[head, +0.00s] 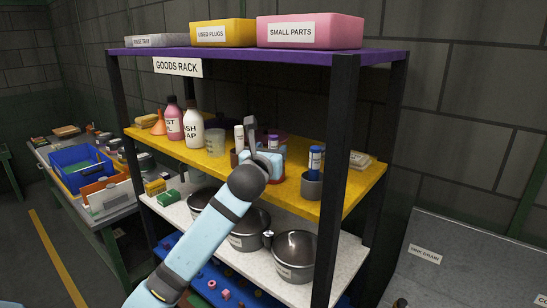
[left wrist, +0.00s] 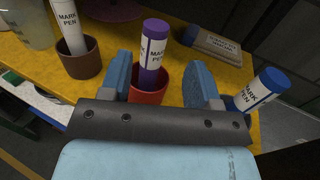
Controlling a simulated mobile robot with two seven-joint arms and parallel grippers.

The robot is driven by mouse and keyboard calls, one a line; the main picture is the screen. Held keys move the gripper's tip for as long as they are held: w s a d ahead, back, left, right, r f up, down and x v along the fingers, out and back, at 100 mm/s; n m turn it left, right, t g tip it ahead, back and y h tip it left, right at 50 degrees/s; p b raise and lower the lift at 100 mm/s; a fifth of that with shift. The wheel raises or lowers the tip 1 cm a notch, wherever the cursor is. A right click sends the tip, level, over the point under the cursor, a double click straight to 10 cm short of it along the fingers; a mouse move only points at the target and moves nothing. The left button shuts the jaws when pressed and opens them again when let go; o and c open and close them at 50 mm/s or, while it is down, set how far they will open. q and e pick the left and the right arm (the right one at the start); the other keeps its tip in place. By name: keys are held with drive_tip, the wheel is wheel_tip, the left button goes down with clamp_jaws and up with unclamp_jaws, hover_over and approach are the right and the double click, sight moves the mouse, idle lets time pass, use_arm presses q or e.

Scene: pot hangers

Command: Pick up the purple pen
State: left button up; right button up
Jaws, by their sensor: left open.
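The purple pen (left wrist: 153,52) stands upright in a red cup (left wrist: 149,92), its white "MARK PEN" label facing the left wrist camera. In the head view the top of the purple pen (head: 273,141) shows just behind my left gripper (head: 262,158). My left gripper also shows in the left wrist view (left wrist: 160,66), open, with one blue finger on each side of the pen and cup. The left finger looks closer to the pen than the right one. Whether either finger touches it I cannot tell. My right gripper is not in view.
A white-labelled pen (left wrist: 68,27) in a brown cup (left wrist: 79,60) stands to the left. A blue pen (head: 315,158) in a grey cup (head: 312,186) stands to the right. Bottles (head: 191,131) share the yellow shelf (head: 355,192). A dark rack post (head: 335,180) rises in front, and pots (head: 294,257) sit below.

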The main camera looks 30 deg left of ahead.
sight(273, 147)
use_arm(q)
drive_tip(key=shift+w+a+f+b, duration=0.2)
drive_tip(key=shift+w+a+b, duration=0.15)
drive_tip(key=shift+w, duration=0.1)
drive_tip(key=b+x, duration=0.1)
drive_tip(key=x, duration=0.1)
drive_tip(key=b+x, duration=0.1)
drive_tip(key=x, duration=0.1)
drive_tip(key=shift+a+f+b, duration=0.2)
drive_tip(key=shift+f+b, duration=0.15)
drive_tip(key=shift+w, duration=0.15)
drive_tip(key=shift+r, duration=0.15)
drive_tip(key=c, duration=1)
